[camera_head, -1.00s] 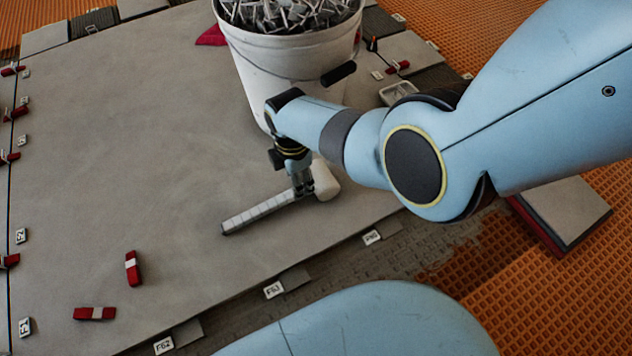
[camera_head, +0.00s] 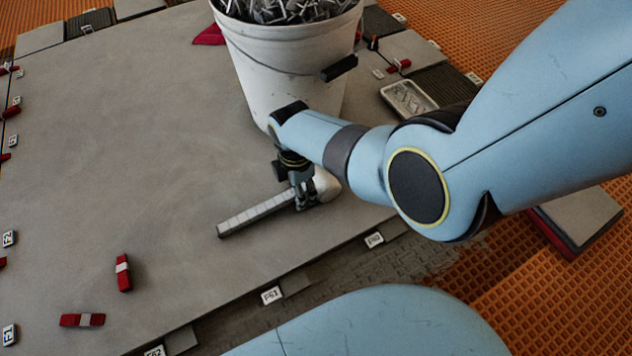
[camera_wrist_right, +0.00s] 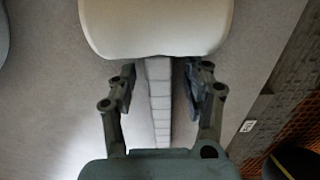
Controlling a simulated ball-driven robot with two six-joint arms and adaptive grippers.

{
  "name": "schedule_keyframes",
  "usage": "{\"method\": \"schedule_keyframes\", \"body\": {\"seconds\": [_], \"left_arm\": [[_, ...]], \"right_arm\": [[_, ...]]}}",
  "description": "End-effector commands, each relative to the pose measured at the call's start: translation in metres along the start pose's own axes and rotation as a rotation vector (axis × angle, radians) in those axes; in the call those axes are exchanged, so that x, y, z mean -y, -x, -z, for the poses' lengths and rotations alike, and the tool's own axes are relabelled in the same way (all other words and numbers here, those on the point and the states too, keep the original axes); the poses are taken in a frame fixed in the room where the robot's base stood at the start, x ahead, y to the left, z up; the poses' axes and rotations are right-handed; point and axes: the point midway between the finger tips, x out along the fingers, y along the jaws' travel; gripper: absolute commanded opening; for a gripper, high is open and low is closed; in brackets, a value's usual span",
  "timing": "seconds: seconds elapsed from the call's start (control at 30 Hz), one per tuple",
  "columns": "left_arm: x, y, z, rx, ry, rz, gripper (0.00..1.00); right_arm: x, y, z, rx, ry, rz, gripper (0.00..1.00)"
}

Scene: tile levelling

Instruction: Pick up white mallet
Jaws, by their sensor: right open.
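The white mallet lies on the large grey tile; its wrapped handle (camera_head: 255,214) points to the lower left and its white head (camera_head: 326,184) is partly hidden behind my right gripper. My right gripper (camera_head: 305,203) points down at the mallet, close to the head. In the right wrist view the mallet's pale head (camera_wrist_right: 156,25) fills the top and its handle (camera_wrist_right: 160,105) runs between the two open fingers of the right gripper (camera_wrist_right: 160,95), with a gap visible on either side. My left gripper is out of the frames.
A white bucket (camera_head: 285,75) full of metal pieces stands just behind my right gripper. Red wedges (camera_head: 123,273) lie on the grey tile (camera_head: 150,150) at the lower left. A small tray (camera_head: 408,97) sits at the right. The tile's middle left is clear.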

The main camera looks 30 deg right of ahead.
Motion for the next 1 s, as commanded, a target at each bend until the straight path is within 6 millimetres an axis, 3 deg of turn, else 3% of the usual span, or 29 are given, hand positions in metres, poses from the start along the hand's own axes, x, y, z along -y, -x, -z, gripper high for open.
{"method": "schedule_keyframes", "body": {"seconds": [0.17, 0.53, 1.0], "left_arm": [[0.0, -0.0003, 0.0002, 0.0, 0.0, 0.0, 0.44], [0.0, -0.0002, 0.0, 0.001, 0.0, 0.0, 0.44], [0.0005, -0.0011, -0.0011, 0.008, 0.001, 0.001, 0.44]], "right_arm": [[-0.0005, 0.0006, 0.0002, 0.0, 0.0, -0.001, 0.5], [-0.0002, 0.0004, 0.0002, 0.0, 0.0, 0.0, 0.02], [-0.0008, 0.0021, 0.0001, 0.0, 0.0, -0.002, 0.0]]}}
